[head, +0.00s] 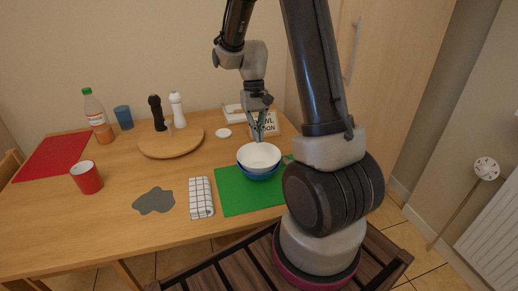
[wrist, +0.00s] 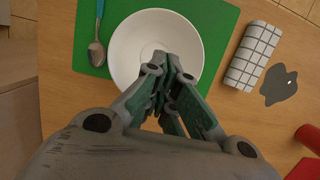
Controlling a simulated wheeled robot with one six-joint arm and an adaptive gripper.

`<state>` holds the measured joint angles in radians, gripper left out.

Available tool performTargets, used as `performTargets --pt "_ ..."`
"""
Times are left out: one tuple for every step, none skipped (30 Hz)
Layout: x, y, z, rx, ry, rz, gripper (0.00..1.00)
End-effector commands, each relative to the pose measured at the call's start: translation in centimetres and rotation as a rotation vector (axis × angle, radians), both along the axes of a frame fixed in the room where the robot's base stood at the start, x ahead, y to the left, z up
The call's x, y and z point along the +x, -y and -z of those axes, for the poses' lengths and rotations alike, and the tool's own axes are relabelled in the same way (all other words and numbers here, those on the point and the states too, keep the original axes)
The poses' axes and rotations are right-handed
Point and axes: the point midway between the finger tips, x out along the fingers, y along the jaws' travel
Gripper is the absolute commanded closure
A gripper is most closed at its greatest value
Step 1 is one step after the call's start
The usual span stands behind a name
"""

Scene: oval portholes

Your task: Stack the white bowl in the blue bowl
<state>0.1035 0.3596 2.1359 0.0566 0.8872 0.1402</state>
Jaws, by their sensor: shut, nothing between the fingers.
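The white bowl (head: 259,156) sits upright inside the blue bowl (head: 258,173) on the green placemat in the head view. Only the blue bowl's outer wall shows below the white one. In the wrist view the white bowl (wrist: 137,39) fills the upper middle and hides the blue bowl. My gripper (head: 261,138) is above the white bowl's far rim in the head view, shut and empty. In the wrist view the closed fingertips (wrist: 166,58) overlap the bowl; whether they touch it cannot be told.
The green placemat (head: 234,197) has a spoon (wrist: 96,52) with a blue handle. A checked cloth (head: 201,197), a grey patch (head: 154,200) and a red mug (head: 86,177) lie to the left.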

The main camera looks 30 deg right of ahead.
Motion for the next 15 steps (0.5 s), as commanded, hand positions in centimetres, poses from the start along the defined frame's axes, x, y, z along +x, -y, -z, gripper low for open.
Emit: performTargets --pt "0.2 0.1 -0.9 0.0 0.003 0.0 1.0" --pt "0.3 0.1 -1.3 -0.001 0.002 0.0 1.0" --pt "0.5 0.1 -1.8 0.0 0.002 0.0 1.0" --pt "0.6 0.2 -2.1 0.0 0.002 0.0 1.0" --pt "0.6 0.2 -2.4 0.0 0.001 0.0 1.0" --pt "0.8 0.2 -2.6 -0.001 0.005 0.0 1.0" --pt "1.4 0.4 -2.7 -0.004 0.015 0.0 1.0" --pt "2.4 0.7 -2.7 -0.009 0.036 0.0 1.0" --pt "4.3 1.3 -2.6 -0.021 0.072 0.0 1.0" --pt "5.8 1.8 -2.6 -0.03 0.104 -0.001 1.0" --pt "7.2 2.3 -2.5 -0.039 0.133 -0.001 1.0" --pt "9.0 2.9 -2.5 -0.05 0.171 -0.002 1.0" --pt "10.1 3.3 -2.5 -0.057 0.195 -0.002 1.0" --pt "10.8 3.5 -2.4 -0.062 0.211 -0.003 1.0" --pt "11.6 3.8 -2.3 -0.067 0.228 -0.004 1.0"
